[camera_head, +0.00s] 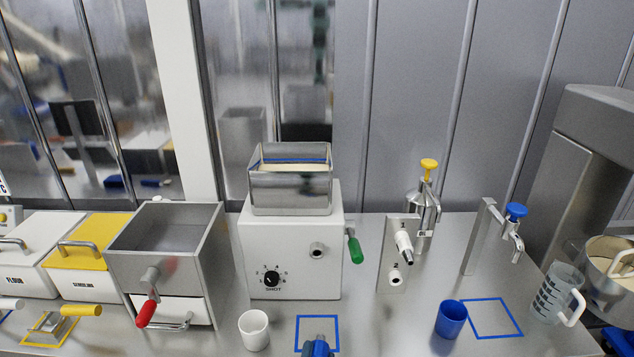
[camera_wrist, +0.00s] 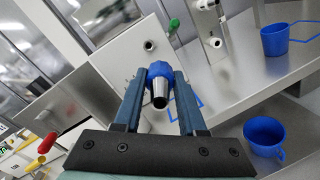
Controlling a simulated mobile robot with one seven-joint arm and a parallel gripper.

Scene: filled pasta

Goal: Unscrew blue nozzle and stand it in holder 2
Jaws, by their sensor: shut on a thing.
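The blue nozzle (camera_wrist: 159,72), a blue collar with a metal tip, is between the fingers of my gripper (camera_wrist: 157,80) in the wrist view. My gripper is shut on its collar and holds it clear of the machine. The nozzle also shows at the bottom edge of the head view (camera_head: 318,347), above the front of the table. The holder plate (camera_head: 388,262) stands right of the white machine. Holder 1 carries a white nozzle (camera_head: 403,242). Holder 2 (camera_head: 395,278), below it, shows a short round stub with a dark centre and no blue nozzle.
The white dosing machine (camera_head: 290,232) has a bare outlet (camera_head: 318,250) and a green handle (camera_head: 355,246). A white cup (camera_head: 254,330) stands before it. A blue cup (camera_head: 451,319) stands right of the holder plate's front. The table before the plate is clear.

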